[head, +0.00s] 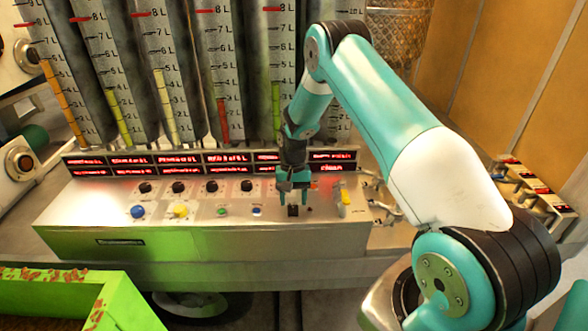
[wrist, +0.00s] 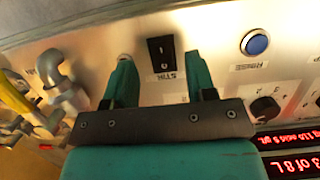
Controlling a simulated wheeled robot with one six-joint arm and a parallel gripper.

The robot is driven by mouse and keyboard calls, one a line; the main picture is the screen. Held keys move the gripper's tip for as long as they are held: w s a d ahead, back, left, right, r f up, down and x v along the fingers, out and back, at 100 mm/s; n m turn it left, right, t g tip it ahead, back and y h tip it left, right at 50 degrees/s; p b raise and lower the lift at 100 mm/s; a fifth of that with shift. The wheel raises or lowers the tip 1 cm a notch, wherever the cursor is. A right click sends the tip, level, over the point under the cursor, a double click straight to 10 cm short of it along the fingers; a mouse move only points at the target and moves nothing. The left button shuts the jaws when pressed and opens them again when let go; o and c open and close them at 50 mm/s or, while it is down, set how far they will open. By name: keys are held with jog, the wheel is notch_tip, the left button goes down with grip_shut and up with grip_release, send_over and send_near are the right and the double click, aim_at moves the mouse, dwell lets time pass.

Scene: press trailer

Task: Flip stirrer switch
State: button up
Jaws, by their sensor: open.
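The stirrer switch (wrist: 161,54) is a black rocker on the pale panel, with a partly readable label beside it that looks like "STIR". In the head view the black switch (head: 293,211) sits low on the right part of the panel, just below my fingertips. My gripper (wrist: 160,75) is open and empty, with its two green fingers apart. In the wrist view the switch shows between and just beyond the fingertips. In the head view my gripper (head: 293,190) hangs over the panel from above. I cannot tell whether the fingers touch the panel.
A blue button (wrist: 255,43) and a black knob (wrist: 265,108) are near the switch. A yellow-handled lever (head: 345,196) stands right of it. Red displays (head: 210,164) and tall level gauges rise behind the panel. A green bin (head: 60,295) is front left.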

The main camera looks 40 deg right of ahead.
jog(key=b+v, duration=0.3)
jog(key=v, duration=1.1)
jog(key=shift+r, duration=0.15)
jog(key=shift+d, duration=0.15)
